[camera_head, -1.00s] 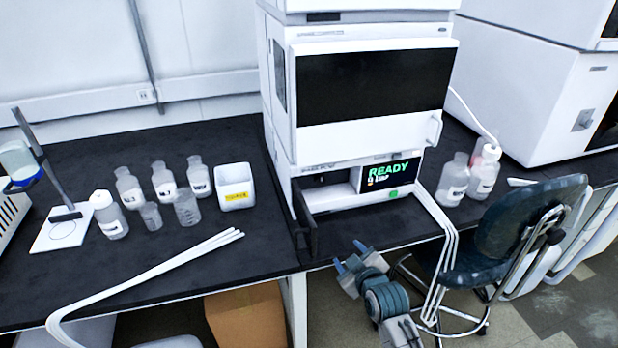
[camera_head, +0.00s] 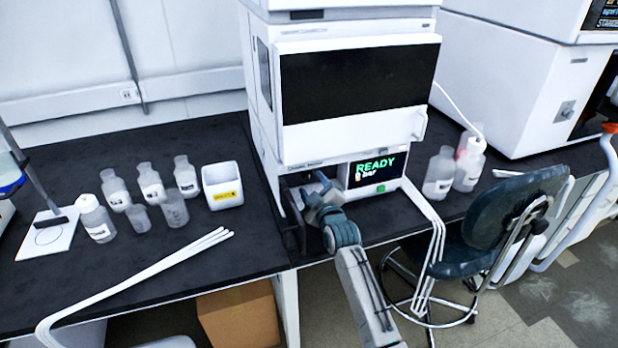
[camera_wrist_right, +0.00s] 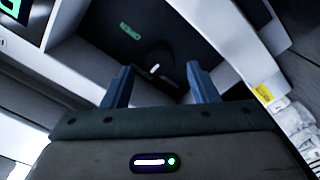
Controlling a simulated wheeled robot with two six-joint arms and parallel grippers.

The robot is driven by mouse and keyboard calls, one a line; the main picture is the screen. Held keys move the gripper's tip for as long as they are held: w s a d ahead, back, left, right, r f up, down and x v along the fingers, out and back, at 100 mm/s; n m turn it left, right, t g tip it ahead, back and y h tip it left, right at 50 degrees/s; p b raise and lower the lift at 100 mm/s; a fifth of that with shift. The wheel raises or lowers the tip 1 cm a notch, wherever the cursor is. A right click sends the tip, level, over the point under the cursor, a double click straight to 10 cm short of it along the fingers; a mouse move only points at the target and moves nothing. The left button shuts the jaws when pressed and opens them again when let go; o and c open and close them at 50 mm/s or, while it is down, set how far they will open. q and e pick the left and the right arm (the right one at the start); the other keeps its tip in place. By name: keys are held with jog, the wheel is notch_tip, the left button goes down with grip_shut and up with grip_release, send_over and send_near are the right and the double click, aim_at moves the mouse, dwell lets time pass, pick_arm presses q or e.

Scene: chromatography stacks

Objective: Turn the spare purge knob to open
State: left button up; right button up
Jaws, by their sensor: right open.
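The purge knob (camera_wrist_right: 154,62) is a dark round knob with a white mark, on a dark panel inside the recess of the chromatography stack (camera_head: 352,128). It shows in the right wrist view, ahead of my right gripper (camera_wrist_right: 157,84), between its two blue fingers and apart from them. The fingers are open and empty. In the head view my right gripper (camera_head: 312,190) reaches into the open bay at the stack's lower left and hides the knob there. The display (camera_head: 374,168) beside the bay reads READY. My left gripper is not in view.
Several bottles and beakers (camera_head: 150,187) and a white bin (camera_head: 222,184) stand left of the stack. White tubes (camera_head: 150,270) cross the bench front. Two bottles (camera_head: 468,165) stand right, and a chair (camera_head: 490,225) is close to my right arm.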

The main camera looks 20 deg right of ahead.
aim_at(309, 178)
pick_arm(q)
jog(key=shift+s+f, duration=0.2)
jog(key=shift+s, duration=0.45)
pick_arm(e)
jog(key=shift+w, duration=1.95)
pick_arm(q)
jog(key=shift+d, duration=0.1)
pick_arm(e)
jog(key=shift+c, duration=0.3)
jog(key=c, duration=0.9)
